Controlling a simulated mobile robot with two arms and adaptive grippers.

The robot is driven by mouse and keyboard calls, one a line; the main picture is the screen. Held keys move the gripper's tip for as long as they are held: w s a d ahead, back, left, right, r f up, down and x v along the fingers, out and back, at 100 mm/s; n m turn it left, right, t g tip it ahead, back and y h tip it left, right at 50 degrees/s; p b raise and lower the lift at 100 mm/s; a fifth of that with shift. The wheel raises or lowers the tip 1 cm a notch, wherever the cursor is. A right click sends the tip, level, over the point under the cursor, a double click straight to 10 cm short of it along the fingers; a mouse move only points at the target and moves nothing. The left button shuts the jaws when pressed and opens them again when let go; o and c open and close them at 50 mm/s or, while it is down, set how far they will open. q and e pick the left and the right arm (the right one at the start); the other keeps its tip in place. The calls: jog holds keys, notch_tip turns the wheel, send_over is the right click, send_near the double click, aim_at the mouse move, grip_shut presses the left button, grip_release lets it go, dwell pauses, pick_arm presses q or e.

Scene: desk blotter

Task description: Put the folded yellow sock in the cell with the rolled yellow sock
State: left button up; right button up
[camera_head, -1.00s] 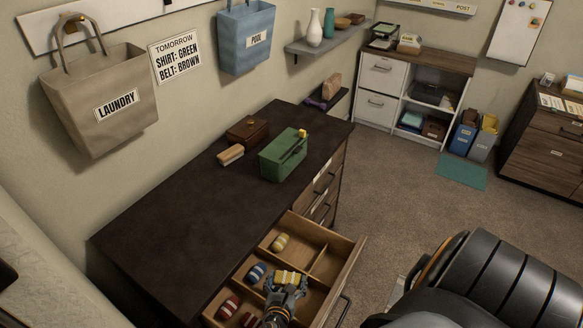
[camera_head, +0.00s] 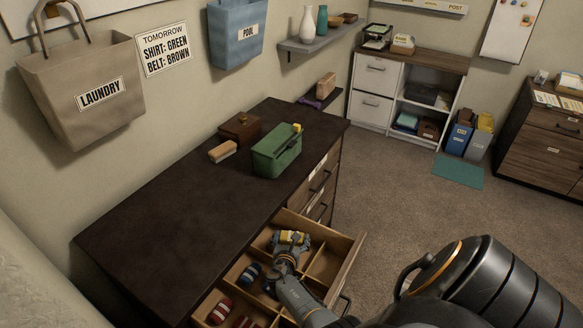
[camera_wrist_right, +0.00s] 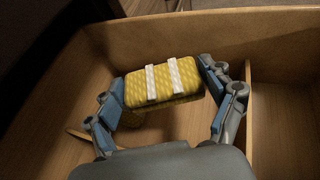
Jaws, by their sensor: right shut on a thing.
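The folded yellow sock (camera_wrist_right: 163,82), with white stripes, is held between the fingers of my right gripper (camera_wrist_right: 165,90). In the head view, my right gripper (camera_head: 291,240) is over the far cell of the open drawer (camera_head: 346,262), the cell with the rolled yellow sock. The folded sock also shows in the head view (camera_head: 295,237). The rolled yellow sock (camera_wrist_right: 131,119) is mostly hidden under the folded one in the wrist view. I cannot tell whether the two socks touch. My left gripper is not in view.
Wooden dividers split the drawer. A blue striped sock (camera_head: 249,274) and a red striped sock (camera_head: 220,311) lie in nearer cells. A green box (camera_head: 277,152), a brown box (camera_head: 240,130) and a brush (camera_head: 222,151) stand on the dark dresser top (camera_head: 170,205).

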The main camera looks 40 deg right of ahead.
jog(key=shift+f+b, duration=1.65)
jog(key=shift+f, duration=0.2)
jog(key=shift+f+b, duration=0.25)
jog(key=shift+b, duration=0.05)
jog(key=o, duration=0.8)
jog(key=shift+r, duration=0.1)
jog(key=shift+r+p, duration=0.35)
jog(key=shift+p, duration=0.15)
jog(key=shift+p+v, duration=3.35)
jog(key=shift+v, duration=2.6)
